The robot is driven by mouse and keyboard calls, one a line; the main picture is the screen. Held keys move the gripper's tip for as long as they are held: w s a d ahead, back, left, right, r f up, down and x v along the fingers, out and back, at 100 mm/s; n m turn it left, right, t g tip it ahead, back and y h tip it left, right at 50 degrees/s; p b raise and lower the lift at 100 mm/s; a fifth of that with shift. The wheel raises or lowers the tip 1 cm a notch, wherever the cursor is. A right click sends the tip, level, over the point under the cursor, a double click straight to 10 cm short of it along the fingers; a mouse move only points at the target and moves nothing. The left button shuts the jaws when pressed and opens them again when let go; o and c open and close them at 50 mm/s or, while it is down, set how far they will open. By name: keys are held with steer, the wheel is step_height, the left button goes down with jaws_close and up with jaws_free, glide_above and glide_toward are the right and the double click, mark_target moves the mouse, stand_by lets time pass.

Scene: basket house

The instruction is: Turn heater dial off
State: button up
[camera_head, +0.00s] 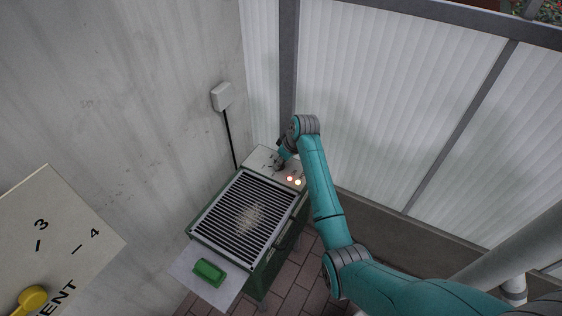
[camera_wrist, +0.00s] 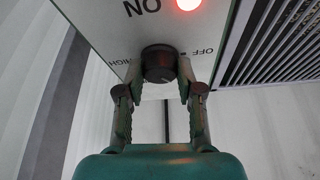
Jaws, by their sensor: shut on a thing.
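The heater dial (camera_wrist: 158,62) is a round dark knob on the pale control panel (camera_wrist: 95,22), seen upside down in the wrist view. The panel reads OFF to the dial's right and HIGH to its left. My gripper (camera_wrist: 159,70) has one finger on each side of the dial and is shut on it. Which mark the dial points to is not clear. A red lamp (camera_wrist: 187,3) glows beside the word ON. In the head view my gripper (camera_head: 281,160) reaches the panel's far end and hides the dial; a red lamp and a pale yellow lamp (camera_head: 298,182) are lit.
The heater's slatted grill (camera_head: 215,222) has pale grains on it. A green block (camera_head: 209,271) lies on the near shelf (camera_head: 185,268). A wall outlet (camera_head: 222,96) with a black cable is behind. A panel with a yellow knob (camera_head: 33,298) stands at the left.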

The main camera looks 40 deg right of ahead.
mark_target(289, 165)
steer(key=n+y, duration=0.1)
steer(key=n, duration=0.2)
steer(key=n+g+y, duration=0.1)
steer(key=n, duration=0.2)
steer(key=shift+w+d, duration=0.1)
steer(key=shift+d, duration=0.1)
steer(key=shift+w+n+g+y, duration=0.1)
steer(key=shift+n+g+y, duration=0.2)
steer(key=shift+n, duration=0.8)
steer(key=shift+n+g+y, duration=0.2)
steer(key=shift+n+g, duration=0.2)
steer(key=shift+n, duration=0.7)
steer(key=shift+d, duration=0.1)
steer(key=o, duration=1.1)
steer(key=shift+o, duration=0.2)
steer(key=shift+r, duration=0.1)
steer(key=v, duration=0.7)
steer(key=shift+d, duration=0.1)
